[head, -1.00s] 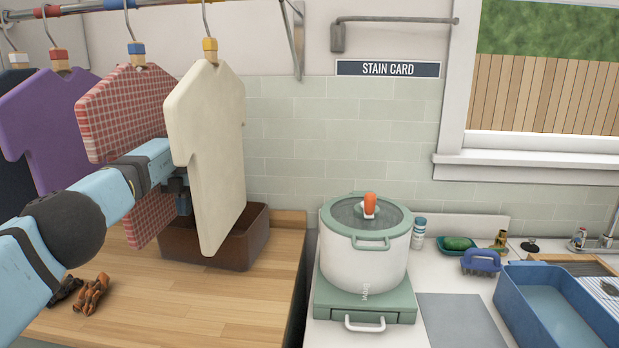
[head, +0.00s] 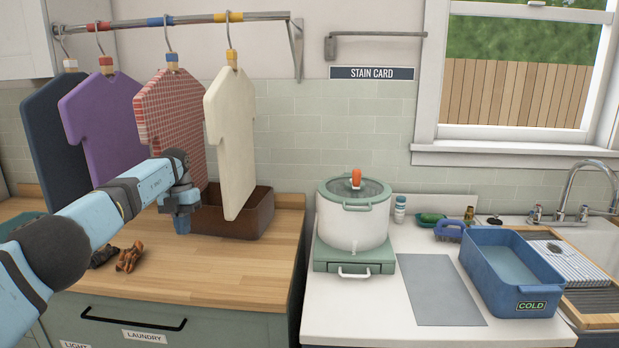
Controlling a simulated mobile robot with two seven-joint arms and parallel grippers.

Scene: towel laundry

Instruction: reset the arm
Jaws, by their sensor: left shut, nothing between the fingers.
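My left arm reaches in from the left, and my left gripper (head: 182,224) points down over the wooden counter, in front of the brown bin. It is shut and empty. It is in front of the lower part of the red plaid shirt (head: 172,112) and to the left of the cream shirt (head: 230,140). I cannot tell whether it touches either. My right gripper is not in view.
A navy shirt (head: 58,135) and a purple shirt (head: 105,130) hang from the same rail (head: 190,19). A brown bin (head: 252,220) stands behind my gripper. Clips lie on the counter (head: 232,268). A white pot (head: 352,220) and blue basin (head: 512,275) stand to the right.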

